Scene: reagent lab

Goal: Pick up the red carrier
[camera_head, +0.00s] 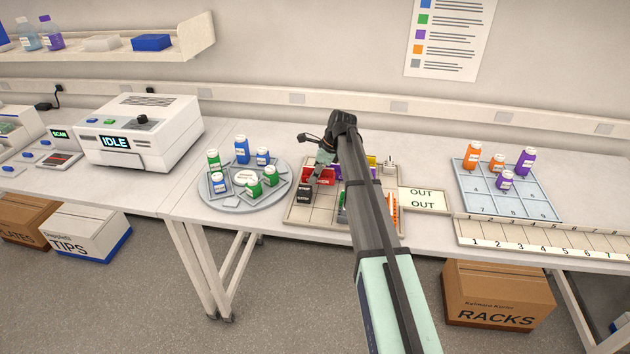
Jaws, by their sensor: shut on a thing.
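The red carrier (317,177) is at the left part of a beige grid tray (318,214) in the middle of the bench. My gripper (321,172) reaches down onto it from above and is shut on it. The fingertips are small here and partly hidden by my own wrist. I cannot tell whether the carrier touches the tray. My arm runs from the lower middle up to the tray and covers much of its right side.
A dark carrier (304,195) is just in front of the red one. Yellow, purple and orange pieces show around my arm. A round turntable (215,199) with bottles stands left, an OUT sign (424,201) right, and a blue numbered rack (535,208) with bottles farther right.

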